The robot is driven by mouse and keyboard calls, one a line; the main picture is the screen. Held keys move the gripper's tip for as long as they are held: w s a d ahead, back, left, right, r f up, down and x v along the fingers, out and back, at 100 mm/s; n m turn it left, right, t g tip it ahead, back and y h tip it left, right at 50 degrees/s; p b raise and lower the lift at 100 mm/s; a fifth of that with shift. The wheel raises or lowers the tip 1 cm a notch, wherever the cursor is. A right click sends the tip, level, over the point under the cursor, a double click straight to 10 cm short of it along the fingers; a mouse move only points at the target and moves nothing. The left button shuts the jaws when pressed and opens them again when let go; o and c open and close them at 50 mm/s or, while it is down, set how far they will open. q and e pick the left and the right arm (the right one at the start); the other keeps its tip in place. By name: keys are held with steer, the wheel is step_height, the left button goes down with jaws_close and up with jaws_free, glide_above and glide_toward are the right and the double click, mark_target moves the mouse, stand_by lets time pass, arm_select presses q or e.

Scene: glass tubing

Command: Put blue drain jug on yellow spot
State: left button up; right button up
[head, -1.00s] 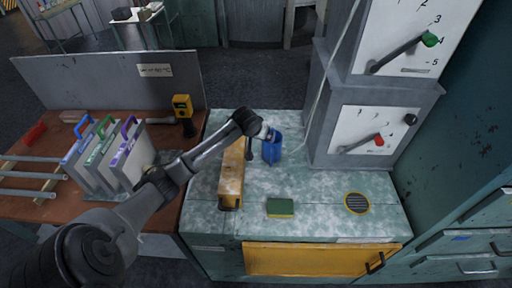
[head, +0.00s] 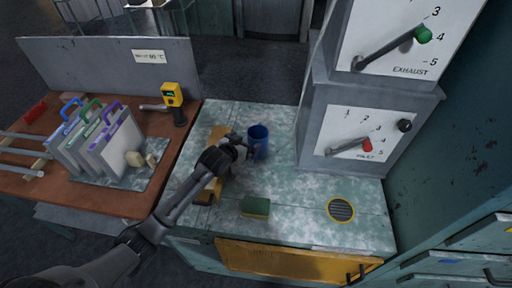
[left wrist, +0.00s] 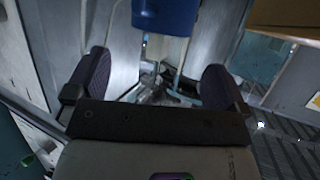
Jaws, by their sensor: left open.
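The blue drain jug (head: 258,142) stands on the mottled green-grey worktop, left of the control cabinet. My left gripper (head: 246,148) is beside the jug on its left, at about its height in the picture. In the left wrist view its two dark fingers (left wrist: 158,68) are spread and empty, and the blue jug (left wrist: 165,16) shows beyond them at the top edge. I cannot tell whether a finger touches the jug. A round dark grate with a yellow ring (head: 341,210) lies at the worktop's front right. My right gripper is not in view.
A green and yellow sponge (head: 255,208) lies near the front. The control cabinet (head: 355,125) bounds the right side. Worktop between jug and grate is clear.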

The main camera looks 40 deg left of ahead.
mark_target(255, 135)
arm_select(q)
steer(key=shift+b+x, duration=0.6)
steer(key=shift+x, duration=3.35)
steer(key=shift+a, duration=0.15)
steer(key=shift+r, duration=0.1)
steer(key=c, duration=1.1)
